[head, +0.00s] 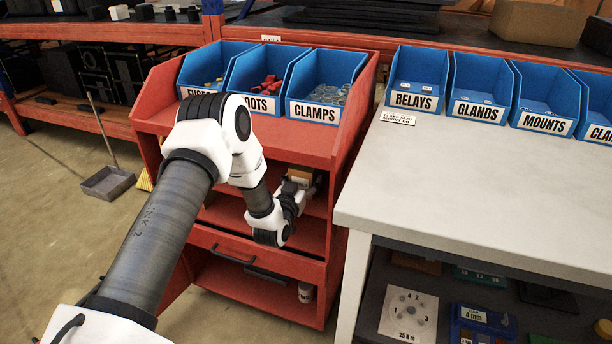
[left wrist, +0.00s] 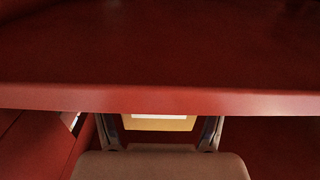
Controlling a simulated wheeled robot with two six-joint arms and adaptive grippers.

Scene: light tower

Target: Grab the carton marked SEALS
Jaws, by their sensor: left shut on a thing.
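In the head view my left gripper (head: 303,193) reaches into the open shelf of the red cabinet and is shut on a small brown carton (head: 299,175). In the left wrist view the carton (left wrist: 160,123) shows as a tan box with a white label strip between the two fingers (left wrist: 160,133). A red shelf edge hides its upper part. The lettering on the label cannot be read, so I cannot tell whether it says SEALS. My right gripper is in neither view.
The red cabinet (head: 252,262) has a shelf board close above my left gripper and a drawer below. Blue bins (head: 326,78) stand on its top. A pale workbench (head: 470,185) stands to the right. Open floor lies at left, with a dustpan (head: 108,182).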

